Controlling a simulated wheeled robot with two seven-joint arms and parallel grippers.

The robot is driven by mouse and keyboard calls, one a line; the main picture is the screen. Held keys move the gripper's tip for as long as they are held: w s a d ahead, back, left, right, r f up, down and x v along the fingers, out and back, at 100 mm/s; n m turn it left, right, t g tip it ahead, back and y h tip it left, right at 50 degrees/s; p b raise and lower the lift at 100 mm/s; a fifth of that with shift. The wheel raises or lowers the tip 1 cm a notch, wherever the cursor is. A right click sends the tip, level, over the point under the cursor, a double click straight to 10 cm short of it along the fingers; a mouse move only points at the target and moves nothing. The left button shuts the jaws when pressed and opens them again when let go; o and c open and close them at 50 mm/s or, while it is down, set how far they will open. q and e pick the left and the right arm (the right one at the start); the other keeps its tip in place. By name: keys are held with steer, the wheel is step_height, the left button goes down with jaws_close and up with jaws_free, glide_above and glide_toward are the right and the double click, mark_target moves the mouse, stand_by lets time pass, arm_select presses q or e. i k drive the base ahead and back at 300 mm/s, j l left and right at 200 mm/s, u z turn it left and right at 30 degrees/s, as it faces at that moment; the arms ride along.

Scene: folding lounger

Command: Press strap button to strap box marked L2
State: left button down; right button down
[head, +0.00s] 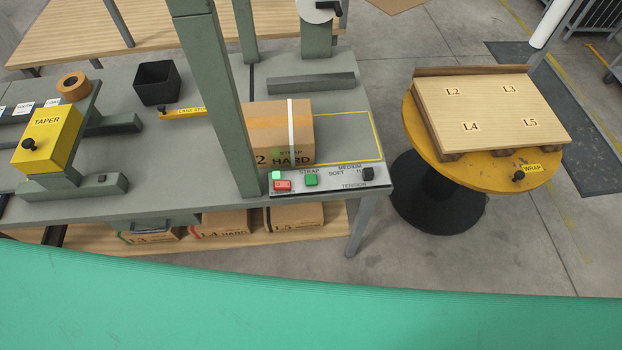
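A cardboard box (280,116) sits on the strapping station at the right end of the grey bench (220,90). Its front reads "2 HARD"; the green post (217,100) hides the start of the label. A white band (290,120) runs over its top and down its front. In front of it is a control panel (340,185) with a green button (311,179) below the word STRAP. A red button (282,186) and a small bright green light (277,175) are to its left. A black tension selector (367,173) is at the right, near HARD. Neither gripper is in view.
A round yellow turntable (475,172) with a wooden pallet (490,108) marked L2, L3, L4 and L5 stands right. Several boxes, including L4 (222,224) and L5 (297,217), sit on the lower shelf. A yellow taper (47,135) is left. Floor between bench and turntable is clear.

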mark_target(310, 180)
steer(key=i+l+u, duration=0.1)
steer(key=l+u, duration=0.15)
steer(key=l, duration=0.95)
steer(key=l+u, duration=0.3)
steer(key=l, duration=0.85)
